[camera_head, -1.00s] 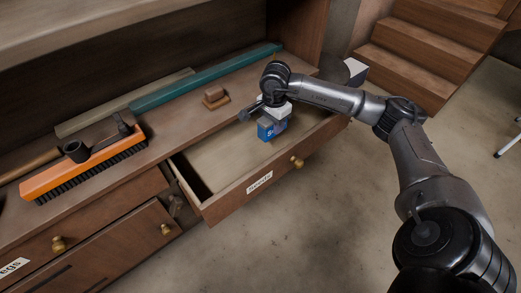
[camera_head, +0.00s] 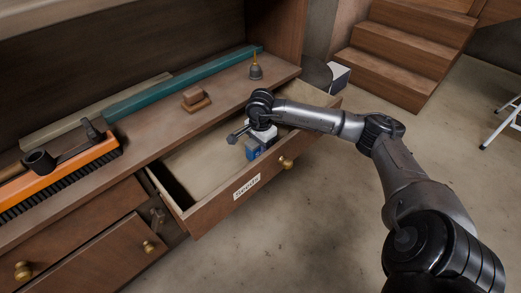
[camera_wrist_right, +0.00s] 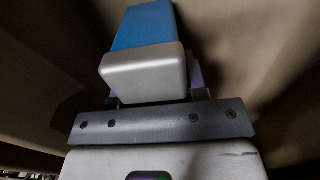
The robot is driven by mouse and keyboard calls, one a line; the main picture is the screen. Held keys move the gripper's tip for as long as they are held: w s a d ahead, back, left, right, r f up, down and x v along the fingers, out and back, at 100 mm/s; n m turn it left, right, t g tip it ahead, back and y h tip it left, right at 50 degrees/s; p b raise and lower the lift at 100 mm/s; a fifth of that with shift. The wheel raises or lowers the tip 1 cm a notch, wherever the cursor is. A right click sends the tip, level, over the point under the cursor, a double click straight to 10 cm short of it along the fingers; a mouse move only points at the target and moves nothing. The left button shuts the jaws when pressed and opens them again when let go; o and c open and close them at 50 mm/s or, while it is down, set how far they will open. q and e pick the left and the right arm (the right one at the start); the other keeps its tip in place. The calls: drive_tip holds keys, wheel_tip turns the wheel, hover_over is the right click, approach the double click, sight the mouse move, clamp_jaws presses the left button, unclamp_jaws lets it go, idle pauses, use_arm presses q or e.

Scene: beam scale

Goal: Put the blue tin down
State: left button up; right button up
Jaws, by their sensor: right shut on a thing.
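The blue tin (camera_head: 252,149) is inside the open drawer (camera_head: 205,215) labelled Seeds, near its front board and toward its right. My right gripper (camera_head: 258,138) is above the tin and shut on it. In the right wrist view the tin (camera_wrist_right: 147,25) shows a blue body and a silver-grey end facing the camera. The right gripper (camera_wrist_right: 158,100) is at that end, its fingers partly hidden. I cannot tell whether the tin touches the drawer floor. My left gripper is not in view.
A wooden block (camera_head: 196,98), a small bell (camera_head: 255,68), a teal bar (camera_head: 185,82) and an orange brush (camera_head: 65,170) lie on the bench. The left of the drawer is empty. A white box (camera_head: 340,75) stands behind, near wooden steps (camera_head: 400,55).

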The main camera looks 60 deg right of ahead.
drive_tip(key=shift+f, duration=0.55)
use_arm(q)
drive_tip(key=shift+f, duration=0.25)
use_arm(e)
drive_tip(key=shift+r, duration=0.1)
drive_tip(key=o, duration=1)
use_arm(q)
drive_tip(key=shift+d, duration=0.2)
use_arm(e)
wheel_tip(320, 180, up, 11)
drive_tip(key=p, duration=0.6)
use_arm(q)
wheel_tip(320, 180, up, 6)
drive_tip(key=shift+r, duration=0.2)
use_arm(e)
drive_tip(key=shift+r, duration=0.5)
